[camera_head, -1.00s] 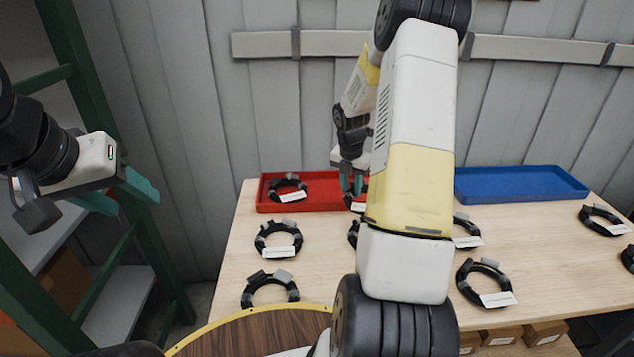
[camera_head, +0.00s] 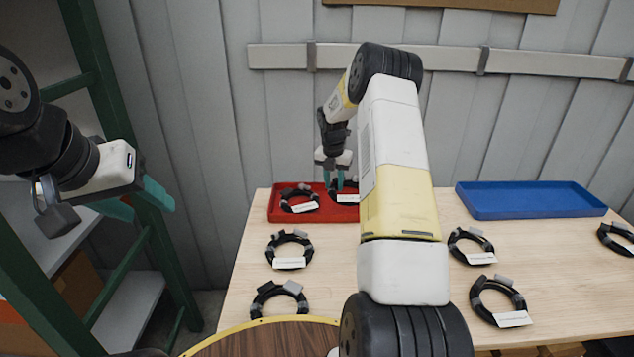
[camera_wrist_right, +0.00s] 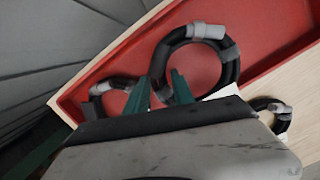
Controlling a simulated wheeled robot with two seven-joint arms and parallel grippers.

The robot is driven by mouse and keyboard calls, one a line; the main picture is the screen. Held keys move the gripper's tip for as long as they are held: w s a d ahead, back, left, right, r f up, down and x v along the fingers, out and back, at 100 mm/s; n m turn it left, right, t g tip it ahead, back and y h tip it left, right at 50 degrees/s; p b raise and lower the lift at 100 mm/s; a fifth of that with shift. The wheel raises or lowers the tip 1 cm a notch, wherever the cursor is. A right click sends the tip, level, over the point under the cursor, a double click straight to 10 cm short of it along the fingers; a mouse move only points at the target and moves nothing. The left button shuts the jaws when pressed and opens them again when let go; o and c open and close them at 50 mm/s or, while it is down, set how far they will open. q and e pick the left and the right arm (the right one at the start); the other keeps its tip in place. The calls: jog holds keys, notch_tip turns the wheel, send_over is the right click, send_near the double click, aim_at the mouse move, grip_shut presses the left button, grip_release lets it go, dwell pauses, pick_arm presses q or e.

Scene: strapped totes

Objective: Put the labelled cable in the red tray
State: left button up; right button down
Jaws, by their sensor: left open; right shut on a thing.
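The red tray (camera_head: 325,214) lies at the table's back left; its red floor also shows in the right wrist view (camera_wrist_right: 285,25). A black coiled cable with a white label (camera_head: 299,199) lies in its left part. My right gripper (camera_head: 340,186) points down over the tray, shut on another black labelled cable (camera_wrist_right: 162,62). This cable's white label (camera_head: 347,198) shows in the head view. It is inside the tray's outline; I cannot tell whether it touches the floor. My left gripper (camera_head: 142,200) is open and empty, off the table at the left.
Several labelled cables lie on the wooden table, at left (camera_head: 289,250) and right (camera_head: 500,300). An empty blue tray (camera_head: 530,200) stands at the back right. A green shelf frame (camera_head: 100,90) is close by my left arm. My right arm hides the table's middle.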

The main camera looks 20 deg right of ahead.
jog(key=shift+w+a, duration=0.3)
jog(key=shift+w, duration=0.2)
jog(key=shift+f, duration=1.75)
jog(key=shift+f, duration=0.15)
jog(key=shift+f, duration=0.25)
jog(key=c, duration=1.1)
grip_release()
